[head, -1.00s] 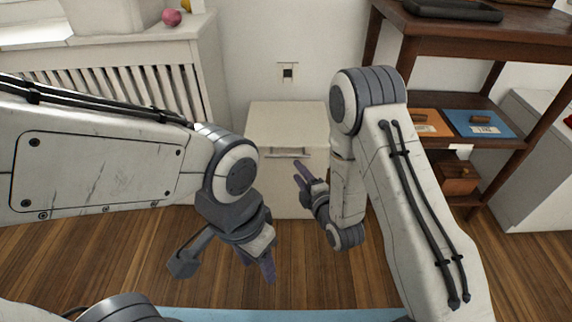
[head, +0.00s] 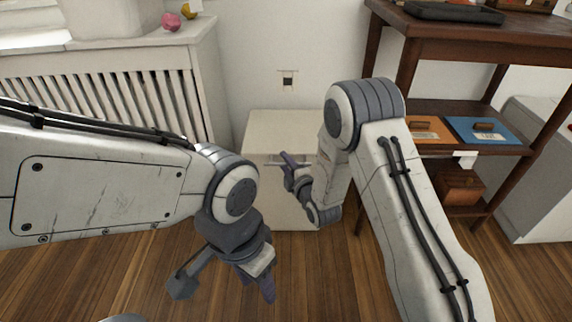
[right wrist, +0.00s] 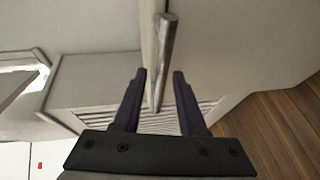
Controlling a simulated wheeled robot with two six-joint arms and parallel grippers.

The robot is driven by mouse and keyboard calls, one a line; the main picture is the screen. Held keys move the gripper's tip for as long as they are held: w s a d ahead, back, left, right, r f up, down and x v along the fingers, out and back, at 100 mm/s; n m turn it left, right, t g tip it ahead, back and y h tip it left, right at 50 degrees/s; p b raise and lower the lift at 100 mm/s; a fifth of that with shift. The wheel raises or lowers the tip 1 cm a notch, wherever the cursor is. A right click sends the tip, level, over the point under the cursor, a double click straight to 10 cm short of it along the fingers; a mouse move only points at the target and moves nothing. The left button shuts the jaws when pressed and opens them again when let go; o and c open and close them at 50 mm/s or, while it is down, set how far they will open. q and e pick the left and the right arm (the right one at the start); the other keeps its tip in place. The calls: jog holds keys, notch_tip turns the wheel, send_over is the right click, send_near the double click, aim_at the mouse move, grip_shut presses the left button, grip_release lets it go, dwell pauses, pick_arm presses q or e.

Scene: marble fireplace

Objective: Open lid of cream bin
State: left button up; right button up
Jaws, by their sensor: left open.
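The cream bin (head: 283,127) stands on the floor against the wall, with its pale lid on top. A metal bar handle (right wrist: 165,50) shows in the right wrist view at the bin's front. My right gripper (head: 287,160) is at the bin's front, just below the lid edge. In the right wrist view my right gripper (right wrist: 159,75) is open, its two fingers on either side of the handle bar and not closed on it. The right arm hides part of the bin's right side. My left gripper (head: 268,290) is open and empty, low over the floor.
A white radiator cover (head: 120,90) stands left of the bin, with a pink ball (head: 172,22) on top. Wooden floor lies in front.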

grip_shut()
dwell(1.2)
